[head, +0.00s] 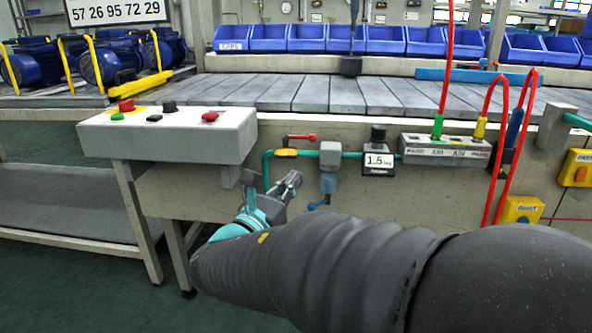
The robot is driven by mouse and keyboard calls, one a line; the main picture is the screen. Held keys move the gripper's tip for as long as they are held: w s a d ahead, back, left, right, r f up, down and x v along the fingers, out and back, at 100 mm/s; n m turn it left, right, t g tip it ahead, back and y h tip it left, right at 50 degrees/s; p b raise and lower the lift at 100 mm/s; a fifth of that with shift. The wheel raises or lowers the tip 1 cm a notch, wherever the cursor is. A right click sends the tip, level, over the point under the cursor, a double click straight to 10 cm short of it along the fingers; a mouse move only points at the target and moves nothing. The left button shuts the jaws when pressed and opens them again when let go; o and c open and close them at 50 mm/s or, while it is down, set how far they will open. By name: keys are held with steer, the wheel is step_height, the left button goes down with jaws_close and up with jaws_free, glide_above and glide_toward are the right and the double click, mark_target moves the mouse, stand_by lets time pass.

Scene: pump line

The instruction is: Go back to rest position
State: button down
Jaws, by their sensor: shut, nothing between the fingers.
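My gripper (288,185) is in the head view, at the end of my dark sleeved arm, which reaches in from the lower right. Its fingers are small in the picture and look closed, with nothing seen between them. It is in front of the line's side panel, below and right of the white control box (170,135) and left of the blue-grey filter bowl on the air pipe. I cannot tell how far it is from the panel. Part of the gripper's body is hidden behind my arm.
The control box has red, green and black buttons. A red-handled valve (300,137), a gauge reading 1.5 (378,160) and a manifold (446,150) with red hoses line the panel. Yellow boxes (521,209) are at right. Blue bins (310,38) and blue motors stand behind. Floor is open lower left.

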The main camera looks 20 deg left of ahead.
steer(key=s+d+f+m+g+h, duration=0.1)
steer(key=d+f+m+g, duration=0.2)
steer(key=f, duration=0.2)
steer(key=s+d+f+m+g, duration=0.2)
steer(key=f+m+g, duration=0.1)
steer(key=f, duration=0.3)
steer(key=s+d+f+m+g+p, duration=0.1)
steer(key=s+d+f+m+g, duration=0.1)
steer(key=s+d+m+g, duration=0.25)
steer(key=s+d+f+m+g+p, duration=0.1)
steer(key=d+f+m+g, duration=0.15)
steer(key=d+m, duration=0.4)
steer(key=s+d+r+m+y+p, duration=0.1)
steer(key=s+d+r+m+p, duration=0.1)
steer(key=s+d+r+m, duration=0.1)
steer(key=s+d+r+m+y+p, duration=0.2)
steer(key=s+d+r+m+p, duration=0.1)
steer(key=d+m, duration=0.5)
steer(key=s+d+r+m+g+y+p, duration=0.1)
steer(key=s+d+r+m+p, duration=0.1)
steer(key=s+d+r+m, duration=0.3)
steer(key=d+r, duration=0.1)
steer(key=d, duration=0.3)
steer(key=shift+s+d+r+m+y+p, duration=0.25)
steer(key=shift+m+y+p, duration=0.05)
steer(key=shift+m+y, duration=0.1)
